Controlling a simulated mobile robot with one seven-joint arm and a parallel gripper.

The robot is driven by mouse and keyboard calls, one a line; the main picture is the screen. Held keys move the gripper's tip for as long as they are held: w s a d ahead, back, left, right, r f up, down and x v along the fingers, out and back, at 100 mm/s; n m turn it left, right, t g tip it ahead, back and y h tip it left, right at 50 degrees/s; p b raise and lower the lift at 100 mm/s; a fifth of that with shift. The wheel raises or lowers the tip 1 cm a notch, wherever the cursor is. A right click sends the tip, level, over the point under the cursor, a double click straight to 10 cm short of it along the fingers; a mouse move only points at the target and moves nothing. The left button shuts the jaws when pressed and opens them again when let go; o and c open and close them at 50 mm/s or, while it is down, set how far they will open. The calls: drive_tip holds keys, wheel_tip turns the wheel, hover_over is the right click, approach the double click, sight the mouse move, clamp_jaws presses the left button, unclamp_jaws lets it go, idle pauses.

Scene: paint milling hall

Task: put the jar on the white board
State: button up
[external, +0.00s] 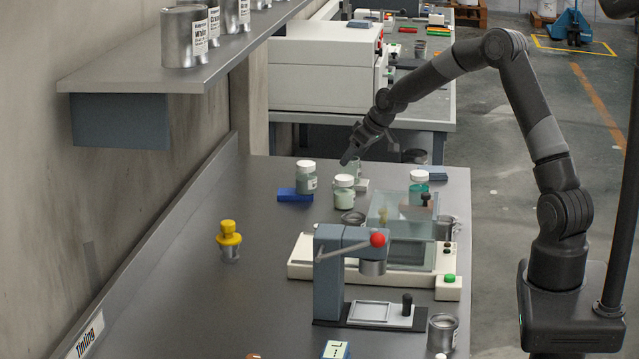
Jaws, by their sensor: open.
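Several jars stand on the grey bench. A jar with a white lid and grey-green contents (306,183) is on or against a blue board (288,194). A pale green jar with a white lid (344,198) stands to its right. Another greenish jar (356,172) is behind that one, partly hidden, at what looks like a small white board (363,185); I cannot tell whether it rests on it. A teal jar with a white lid (419,194) is further right. My gripper (347,160) is open, pointing down just above and beside the rear greenish jar; contact is unclear.
A balance with a clear glass case (402,212) and a grey press with a red knob (329,270) stand in front. A yellow-topped item (229,240) is at left. Metal cups (443,333) stand nearby. A shelf (150,78) overhangs at left. The bench's left front is mostly clear.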

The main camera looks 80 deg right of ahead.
drive_tip(key=v, duration=0.9)
drive_tip(key=s+a+r+n, duration=0.1)
drive_tip(key=s+a+r, duration=0.15)
drive_tip(key=a, duration=0.65)
drive_tip(key=s+a+r+n, duration=0.15)
drive_tip(key=a+r, duration=0.25)
drive_tip(key=a, duration=0.4)
drive_tip(key=s+a+r, duration=0.3)
drive_tip(key=a, duration=0.6)
drive_tip(key=s+a+n+y, duration=0.1)
drive_tip(key=s+a, duration=0.6)
drive_tip(key=s, duration=0.3)
drive_tip(key=s+a+n+y, duration=0.1)
drive_tip(key=s+a, duration=0.6)
drive_tip(key=s, duration=0.3)
drive_tip(key=shift+s+a+f+y, duration=0.15)
drive_tip(key=shift+a+f+y, duration=0.1)
drive_tip(key=shift+f+y, duration=0.05)
